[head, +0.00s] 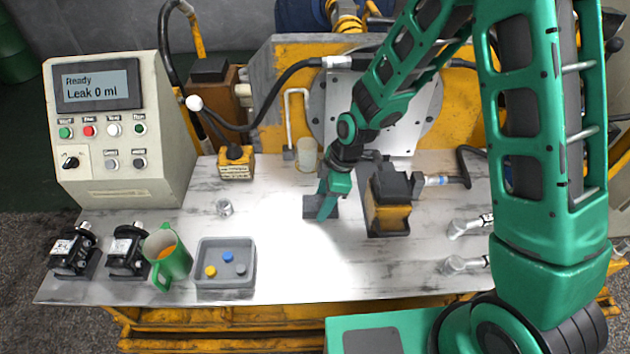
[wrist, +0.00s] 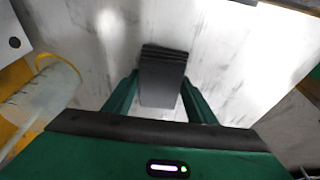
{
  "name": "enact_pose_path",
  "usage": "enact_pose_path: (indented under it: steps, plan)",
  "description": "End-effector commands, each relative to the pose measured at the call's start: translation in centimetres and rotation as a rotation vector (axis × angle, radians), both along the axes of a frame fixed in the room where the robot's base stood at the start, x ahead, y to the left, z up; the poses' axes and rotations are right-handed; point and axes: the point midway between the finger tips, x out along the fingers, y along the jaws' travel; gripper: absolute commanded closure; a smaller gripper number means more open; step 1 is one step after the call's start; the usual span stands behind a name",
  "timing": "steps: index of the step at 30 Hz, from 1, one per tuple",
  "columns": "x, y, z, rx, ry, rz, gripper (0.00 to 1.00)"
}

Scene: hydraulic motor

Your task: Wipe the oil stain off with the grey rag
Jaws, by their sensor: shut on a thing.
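My gripper (head: 326,208) is low over the metal bench top, right of its centre. It is shut on the grey rag (head: 309,207), a dark folded block. In the wrist view the rag (wrist: 163,62) sits between the two green fingers of my gripper (wrist: 160,86). The rag is at or just above the bench surface; I cannot tell if it touches. No distinct oil stain shows; the bench has faint dark smears, and the arm and rag hide some of it.
A yellow-and-black block (head: 388,205) stands close right of my gripper. A clear cup (head: 307,153) stands behind it. A grey tray (head: 225,279) with coloured caps and a green mug (head: 170,262) stand front left. The bench (head: 310,270) is clear in front.

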Motion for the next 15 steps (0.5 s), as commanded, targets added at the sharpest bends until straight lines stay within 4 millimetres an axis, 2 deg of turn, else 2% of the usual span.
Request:
enact_pose_path:
  steps: [4, 8, 15]
  plan:
    - [0.2, 1.0, -0.2, 0.002, -0.002, -0.006, 0.70]
    - [0.3, 1.0, 1.9, 0.004, -0.006, -0.008, 0.70]
    - [0.2, 1.0, 4.0, 0.003, -0.004, -0.007, 0.70]
